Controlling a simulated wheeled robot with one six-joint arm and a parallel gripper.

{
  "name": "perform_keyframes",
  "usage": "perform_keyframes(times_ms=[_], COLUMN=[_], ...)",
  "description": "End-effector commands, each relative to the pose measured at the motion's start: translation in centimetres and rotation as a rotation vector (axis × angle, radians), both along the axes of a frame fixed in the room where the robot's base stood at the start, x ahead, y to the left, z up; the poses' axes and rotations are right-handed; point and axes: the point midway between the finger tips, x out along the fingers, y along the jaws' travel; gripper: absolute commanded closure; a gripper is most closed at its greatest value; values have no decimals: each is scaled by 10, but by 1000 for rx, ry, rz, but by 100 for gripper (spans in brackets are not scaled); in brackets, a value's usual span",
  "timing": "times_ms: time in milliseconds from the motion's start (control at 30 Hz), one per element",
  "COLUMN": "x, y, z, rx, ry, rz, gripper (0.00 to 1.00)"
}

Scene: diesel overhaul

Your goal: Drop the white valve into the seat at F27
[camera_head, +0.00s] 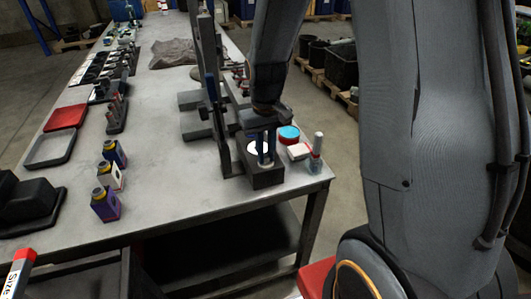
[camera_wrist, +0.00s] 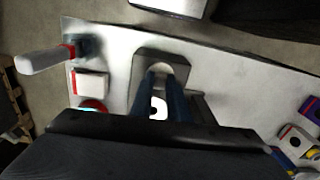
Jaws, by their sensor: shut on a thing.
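My gripper (camera_head: 266,158) points down over the front end of the bench, above a dark block. Its blue fingers are shut on the white valve (camera_head: 252,149), which shows as a white round face with a dark mark. In the wrist view the valve (camera_wrist: 158,108) is between the two fingers. The dark block (camera_head: 262,180) has a pale round seat (camera_wrist: 160,69) in its top, just beyond the fingertips in the wrist view. The fingers partly cover the seat, and the valve's lower end is hidden. No F27 label is readable.
A dark upright frame (camera_head: 222,130) stands left of my gripper. A blue-topped red tin (camera_head: 289,132), a red-and-white box (camera_head: 299,151) and a white-handled tool (camera_head: 317,150) are close on the right. Small bottles (camera_head: 107,203) and trays (camera_head: 53,149) line the left side.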

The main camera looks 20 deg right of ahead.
Motion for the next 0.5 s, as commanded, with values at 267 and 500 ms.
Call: perform_keyframes(times_ms=[267, 500], x=[-4, -4], y=[0, 0], z=[6, 19], rx=[0, 0], ry=[10, 9], rz=[0, -1], gripper=[100, 100])
